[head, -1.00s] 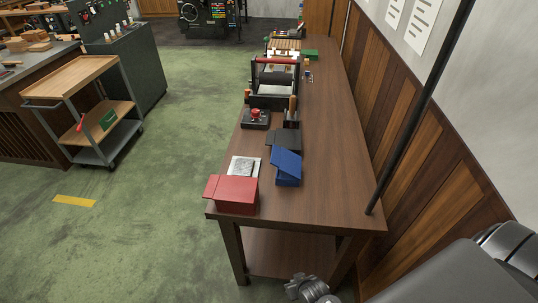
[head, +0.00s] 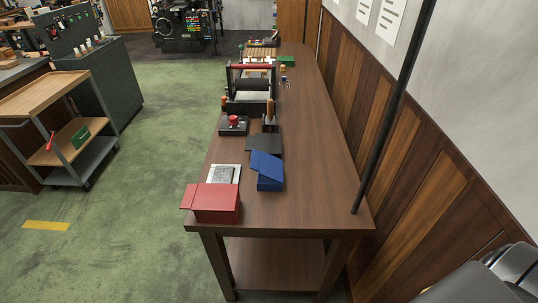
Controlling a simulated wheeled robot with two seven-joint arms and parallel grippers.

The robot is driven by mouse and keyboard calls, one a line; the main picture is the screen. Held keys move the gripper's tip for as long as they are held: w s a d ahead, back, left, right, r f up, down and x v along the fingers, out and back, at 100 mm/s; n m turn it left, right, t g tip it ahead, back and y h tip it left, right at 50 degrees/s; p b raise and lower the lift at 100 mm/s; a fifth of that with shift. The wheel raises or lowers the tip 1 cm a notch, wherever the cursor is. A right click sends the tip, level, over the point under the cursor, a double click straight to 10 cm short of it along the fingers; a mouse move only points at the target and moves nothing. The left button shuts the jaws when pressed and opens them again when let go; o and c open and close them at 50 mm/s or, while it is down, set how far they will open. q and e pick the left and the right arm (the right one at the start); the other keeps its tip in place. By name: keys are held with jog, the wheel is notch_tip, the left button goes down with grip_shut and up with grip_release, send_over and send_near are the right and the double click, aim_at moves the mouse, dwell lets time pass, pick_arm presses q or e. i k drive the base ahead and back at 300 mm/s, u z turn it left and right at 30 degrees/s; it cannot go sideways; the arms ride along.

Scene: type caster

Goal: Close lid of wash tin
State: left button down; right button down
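A red box-shaped tin (head: 217,205) stands at the near left corner of the wooden table, with a red flap sticking out on its left side. A blue tin (head: 270,182) stands behind it and to the right, with a blue panel tilted up at its far left side; it looks like a lid standing open. No label is readable, so I cannot tell by name which one is the wash tin. Neither of my grippers is in view. Only a dark grey part of my own arm shows at the bottom right.
On the table (head: 305,185) are a grey slab on a pale sheet (head: 224,173), a dark plate (head: 264,143), a red-knobbed black block (head: 233,123) and a roller press (head: 250,85). A black pole (head: 385,125) rises at the right edge. A cart (head: 62,145) stands left.

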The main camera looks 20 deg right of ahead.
aim_at(268, 166)
jog(key=z, duration=0.25)
jog(key=i, duration=0.9)
jog(key=z, duration=1.45)
